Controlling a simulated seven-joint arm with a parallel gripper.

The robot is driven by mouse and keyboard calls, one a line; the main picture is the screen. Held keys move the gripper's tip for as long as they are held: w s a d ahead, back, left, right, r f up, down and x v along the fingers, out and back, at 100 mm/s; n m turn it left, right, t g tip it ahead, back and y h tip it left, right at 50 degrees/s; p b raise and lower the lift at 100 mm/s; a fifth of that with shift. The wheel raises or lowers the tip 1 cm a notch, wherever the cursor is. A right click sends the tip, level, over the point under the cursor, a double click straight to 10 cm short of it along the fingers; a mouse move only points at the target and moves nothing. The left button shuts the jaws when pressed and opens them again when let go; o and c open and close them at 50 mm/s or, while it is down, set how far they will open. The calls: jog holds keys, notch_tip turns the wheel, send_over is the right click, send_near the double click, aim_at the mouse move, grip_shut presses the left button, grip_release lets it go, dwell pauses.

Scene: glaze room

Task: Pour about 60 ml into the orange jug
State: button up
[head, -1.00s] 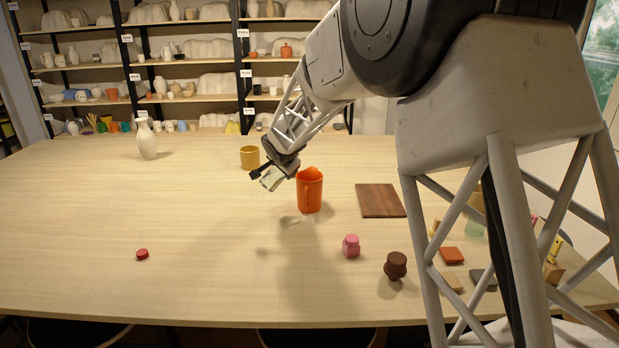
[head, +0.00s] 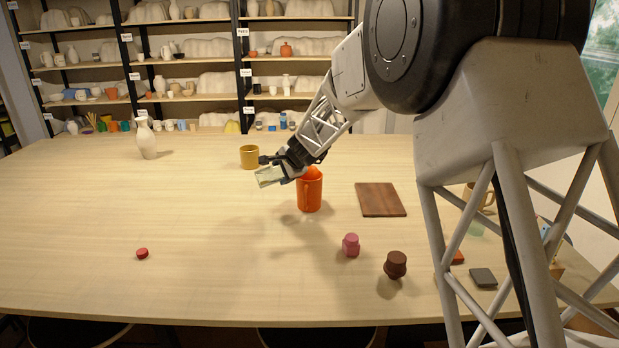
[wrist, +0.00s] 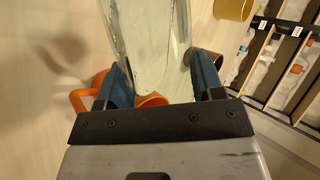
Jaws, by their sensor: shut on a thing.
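The orange jug (head: 308,195) stands upright on the table in the head view, its handle toward the left front. In the wrist view, its handle (wrist: 80,98) and part of its rim show behind the fingers. My gripper (head: 285,168) is shut on a clear, pale green glass vessel (head: 268,178), just above and left of the jug's top. The glass is strongly tilted, its visible end reaching left. In the wrist view the glass (wrist: 150,40) fills the space between the blue fingers. I cannot tell its liquid level, and no stream shows.
A mustard mug (head: 249,158) stands close behind the glass. A white vase (head: 147,142) is at the back left. A wooden board (head: 381,200), a pink jar (head: 351,246) and a dark brown jar (head: 396,264) are to the right. A red cap (head: 142,254) lies front left, with bare table around it.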

jog(key=shift+r, duration=0.15)
jog(key=shift+y, duration=0.4)
jog(key=shift+f+m+y+p, duration=0.2)
jog(key=shift+m+y+p, duration=0.2)
jog(key=shift+y, duration=0.1)
jog(key=shift+r+p, duration=0.1)
jog(key=shift+p, duration=0.25)
jog(key=shift+r+g+y+p, duration=0.3)
jog(key=shift+r+y+p, duration=0.05)
jog(key=shift+r+y, duration=0.05)
dwell(1.0)
jog(key=shift+s+a+r+m+y+p, duration=0.1)
jog(key=shift+a+r+m+y+p, duration=0.05)
jog(key=shift+m+y+p, duration=0.2)
dwell(0.8)
